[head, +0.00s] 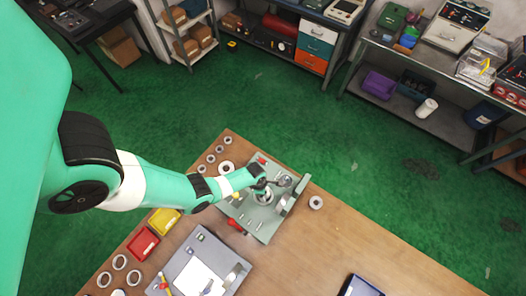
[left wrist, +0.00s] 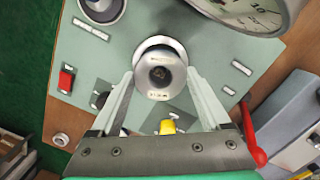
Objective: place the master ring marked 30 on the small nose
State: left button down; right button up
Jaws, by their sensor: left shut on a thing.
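In the left wrist view, my left gripper (left wrist: 160,80) is shut on a small metal ring (left wrist: 158,95), one finger on each side of it. The ring has small marks on its face, too small to read. A round dark centre shows inside it. A paler, wider round part (left wrist: 155,42) shows behind the ring; I cannot tell whether the ring is around the small nose or in front of it. The grey-green fixture plate (left wrist: 75,55) lies beneath. In the head view, my left gripper (head: 262,184) is over the fixture (head: 262,226) and hides part of it. My right gripper is not in view.
A dial gauge (left wrist: 250,12) stands close to the fingers, with a red lever (left wrist: 252,135) to their right. Several loose rings (head: 210,158) lie on the table's left; one ring (head: 316,202) lies right of the fixture. Red (head: 143,244) and yellow (head: 163,221) bins stand nearby.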

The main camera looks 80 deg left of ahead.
pick_arm(q)
jog(key=shift+f+b, duration=1.65)
jog(key=shift+f, duration=0.1)
grip_release()
jog(key=shift+r, duration=0.1)
